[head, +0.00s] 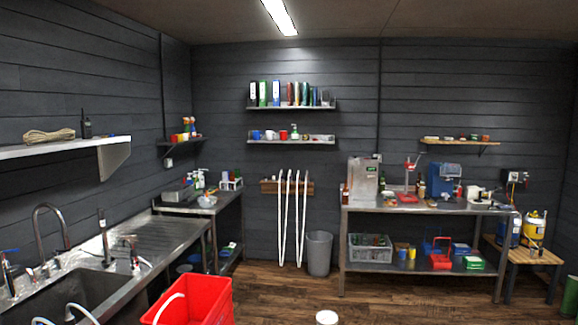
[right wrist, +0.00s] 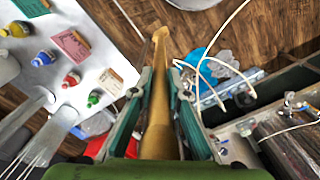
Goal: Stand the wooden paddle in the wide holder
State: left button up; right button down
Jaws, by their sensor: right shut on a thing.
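The wooden paddle (right wrist: 158,125) shows in the right wrist view as a long tan shaft running from the bottom middle up toward the top. My right gripper (right wrist: 159,88) is shut on it, with teal fingers on both sides of the shaft. The paddle's near end is hidden behind the green part at the bottom edge. Neither gripper nor the paddle shows in the head view. I cannot tell which thing is the wide holder. A grey open bin (head: 319,254) stands on the floor by the back wall.
A red tub (head: 188,300) is at the front, right of the steel sink (head: 75,290). A steel bench (head: 420,208) with equipment is at right. Bare wooden floor (head: 275,290) lies between. The wrist view shows a pale surface (right wrist: 75,75) with small bottles, and a blue round thing (right wrist: 195,60).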

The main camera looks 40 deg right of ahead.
jog(key=r, duration=0.1)
jog(key=r+p, duration=0.1)
jog(key=a+r, duration=0.1)
jog(key=shift+w+a+r+p, duration=0.1)
jog(key=shift+w+p, duration=0.2)
pick_arm(q)
jog(key=shift+w+a+r, duration=0.1)
jog(key=shift+a+r, duration=0.1)
jog(key=shift+r, duration=0.45)
jog(key=shift+a+r, duration=0.15)
jog(key=shift+r, duration=0.45)
pick_arm(e)
jog(key=shift+a+n, duration=0.3)
jog(key=shift+d, duration=0.1)
